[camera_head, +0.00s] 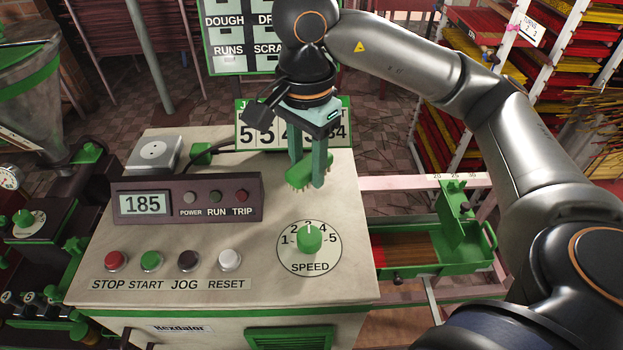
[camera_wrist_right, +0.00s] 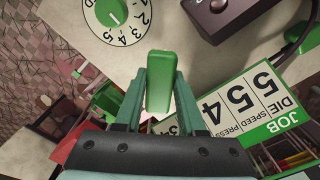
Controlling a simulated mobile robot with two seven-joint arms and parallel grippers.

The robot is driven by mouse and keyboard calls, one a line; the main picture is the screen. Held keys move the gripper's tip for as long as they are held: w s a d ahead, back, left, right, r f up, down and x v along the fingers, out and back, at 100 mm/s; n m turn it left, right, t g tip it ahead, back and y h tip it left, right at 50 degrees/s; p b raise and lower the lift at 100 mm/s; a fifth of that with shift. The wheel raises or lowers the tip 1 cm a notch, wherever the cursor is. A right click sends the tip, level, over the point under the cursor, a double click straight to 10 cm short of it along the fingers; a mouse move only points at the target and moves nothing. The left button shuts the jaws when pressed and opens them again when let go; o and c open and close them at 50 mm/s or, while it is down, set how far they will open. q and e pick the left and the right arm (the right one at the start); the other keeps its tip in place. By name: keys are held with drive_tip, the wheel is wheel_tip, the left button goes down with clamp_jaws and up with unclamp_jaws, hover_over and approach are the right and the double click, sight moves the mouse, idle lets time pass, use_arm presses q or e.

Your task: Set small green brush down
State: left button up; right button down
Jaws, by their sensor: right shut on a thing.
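My right gripper (camera_head: 308,170) is shut on the small green brush (camera_head: 300,176), over the back right part of the cream control cabinet top (camera_head: 215,265). The brush has a green back and short bristles pointing down. In the right wrist view the green brush (camera_wrist_right: 160,80) sits between the two teal fingers (camera_wrist_right: 160,85). Whether the bristles touch the cabinet top I cannot tell. My left gripper is in neither view.
The speed knob (camera_head: 309,238) stands in front of the brush. The display box (camera_head: 187,199) is to its left, and the job number card (camera_head: 250,130) stands behind. Bare cabinet top lies between knob and display. A green tray (camera_head: 440,262) is at right.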

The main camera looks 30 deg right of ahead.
drive_tip(key=shift+d+f, duration=0.4)
drive_tip(key=shift+f, duration=0.1)
wheel_tip(320, 180, down, 2)
drive_tip(key=shift+f, duration=0.25)
drive_tip(key=shift+a+f, duration=0.1)
drive_tip(key=shift+f, duration=0.05)
drive_tip(key=shift+f, duration=0.1)
drive_tip(key=c, duration=1)
unclamp_jaws()
drive_tip(key=o, duration=0.5)
wheel_tip(320, 180, up, 12)
drive_tip(key=shift+r+p, duration=0.15)
drive_tip(key=shift+p, duration=0.85)
